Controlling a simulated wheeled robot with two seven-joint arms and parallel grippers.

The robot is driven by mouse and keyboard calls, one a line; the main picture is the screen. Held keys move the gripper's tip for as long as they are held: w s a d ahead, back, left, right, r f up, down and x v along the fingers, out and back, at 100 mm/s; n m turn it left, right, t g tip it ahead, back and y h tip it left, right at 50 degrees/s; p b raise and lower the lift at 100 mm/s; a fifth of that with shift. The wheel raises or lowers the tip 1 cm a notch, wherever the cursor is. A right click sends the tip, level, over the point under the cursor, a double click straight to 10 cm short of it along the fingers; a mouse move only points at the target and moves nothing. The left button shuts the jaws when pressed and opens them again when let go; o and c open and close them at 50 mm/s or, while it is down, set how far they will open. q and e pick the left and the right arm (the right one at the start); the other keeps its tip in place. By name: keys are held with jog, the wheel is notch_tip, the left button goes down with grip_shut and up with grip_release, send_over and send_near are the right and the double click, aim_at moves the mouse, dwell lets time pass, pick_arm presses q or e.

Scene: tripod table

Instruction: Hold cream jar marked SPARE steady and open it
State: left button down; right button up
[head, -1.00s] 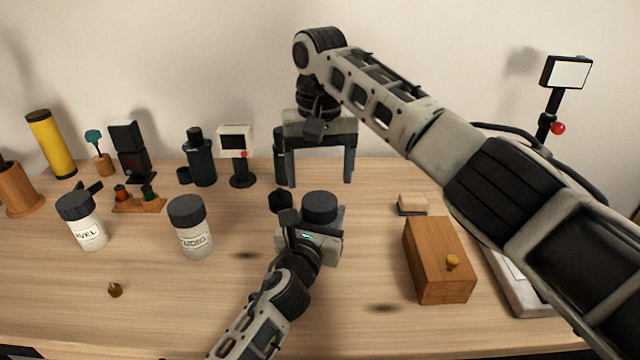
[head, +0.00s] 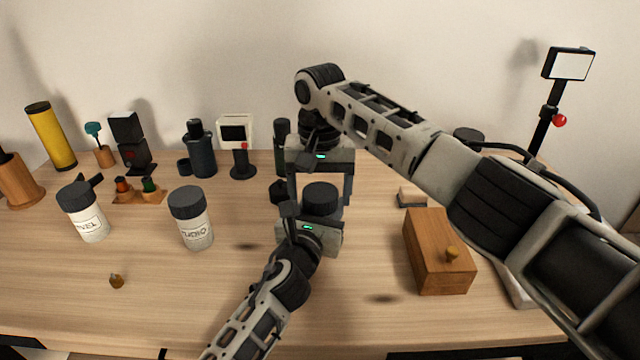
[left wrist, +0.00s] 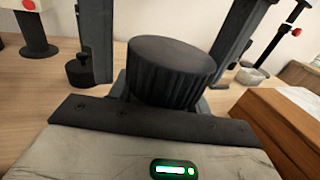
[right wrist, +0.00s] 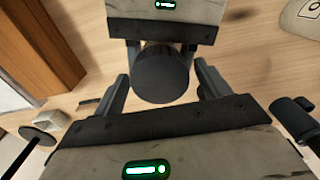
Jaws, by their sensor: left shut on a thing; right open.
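A jar with a dark ribbed lid (head: 321,197) is held upright by my left gripper (head: 314,224), which is shut on its body. The gripper hides the body and label, so I cannot read SPARE. The lid also shows in the left wrist view (left wrist: 170,68) and in the right wrist view (right wrist: 162,74). My right gripper (head: 320,182) points down over the lid, open. Its two fingers stand on opposite sides of the lid with a gap on each side, as the right wrist view shows.
Two white jars with dark lids, one marked STUDIO (head: 196,228) and one with a partly readable label (head: 89,224), stand at left. A wooden box (head: 437,262) with a knob is at right. A small screen stand (head: 237,135) and bottles stand behind. The front table is mostly clear.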

jog(key=c, duration=1)
jog(key=shift+o, duration=0.2)
jog(key=n, duration=0.3)
jog(key=o, duration=1.1)
